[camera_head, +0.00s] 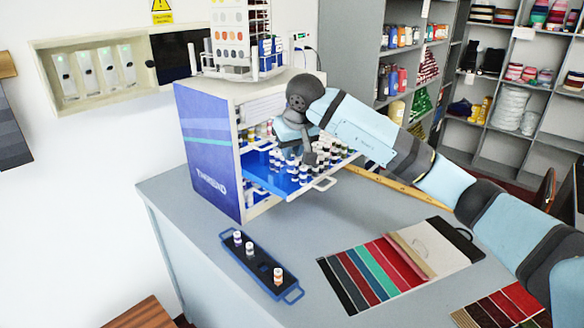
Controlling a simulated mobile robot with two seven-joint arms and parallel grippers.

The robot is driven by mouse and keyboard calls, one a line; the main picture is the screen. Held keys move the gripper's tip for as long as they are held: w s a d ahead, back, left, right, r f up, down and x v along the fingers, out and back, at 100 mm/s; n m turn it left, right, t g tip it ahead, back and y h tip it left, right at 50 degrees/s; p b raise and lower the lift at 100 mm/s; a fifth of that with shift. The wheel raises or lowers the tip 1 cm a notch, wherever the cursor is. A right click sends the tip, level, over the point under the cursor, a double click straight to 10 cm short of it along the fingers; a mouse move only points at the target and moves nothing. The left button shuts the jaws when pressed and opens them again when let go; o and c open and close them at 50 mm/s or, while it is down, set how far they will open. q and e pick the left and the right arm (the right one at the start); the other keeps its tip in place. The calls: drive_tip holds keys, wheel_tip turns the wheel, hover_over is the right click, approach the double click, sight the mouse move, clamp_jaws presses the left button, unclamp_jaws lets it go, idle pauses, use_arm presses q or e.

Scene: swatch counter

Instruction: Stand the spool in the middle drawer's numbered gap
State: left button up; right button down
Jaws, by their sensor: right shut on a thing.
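The blue-floored drawer (254,170) is pulled out of the thread cabinet (211,165) and holds rows of small white-topped spools. It is the drawer pulled out furthest, but I cannot read its gap numbers. My right gripper (309,158) points down over the drawer, among the spools. It is shut on a spool, which is too small and too covered by the gripper to make out clearly. I cannot tell whether that spool touches the drawer floor. My left gripper is not in view.
A dark blue tray (262,270) with three upright spools stands on the grey counter (190,195), front left. Fabric swatches (372,268) lie front right. A yellow ruler (385,182) lies behind my right arm. A colour-card stand (236,40) tops the cabinet.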

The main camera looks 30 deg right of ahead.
sight(293, 170)
wheel_tip(293, 170, down, 6)
drive_tip(key=shift+r+p, duration=0.2)
drive_tip(key=shift+p, duration=0.2)
drive_tip(key=shift+f, duration=0.15)
drive_tip(key=shift+f, duration=0.1)
drive_tip(key=shift+f, duration=0.15)
drive_tip(key=c, duration=1.1)
unclamp_jaws()
drive_tip(key=shift+s, duration=0.1)
drive_tip(key=shift+o, duration=0.2)
